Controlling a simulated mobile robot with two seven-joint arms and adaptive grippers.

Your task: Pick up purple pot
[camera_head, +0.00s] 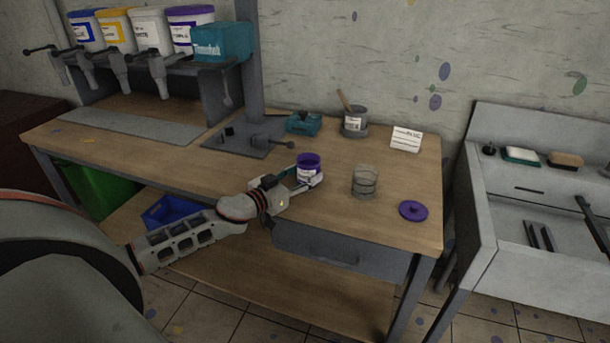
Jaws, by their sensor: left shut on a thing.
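The purple pot (308,161) is a small pot with a purple top and a pale label, upright over the wooden workbench in the head view. My left gripper (307,179) comes in from the left and is shut on the pot's lower part. The pot's base is hidden by the gripper, so I cannot tell whether it touches the bench top. A purple lid (413,210) lies flat on the bench to the right. My right gripper is not in view.
A clear glass beaker (364,182) stands just right of the pot. A grey pot with a stick (354,121), a teal box (303,123) and a white card (406,139) stand behind. A metal stand (243,140) is at left. A sink (540,220) is at right.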

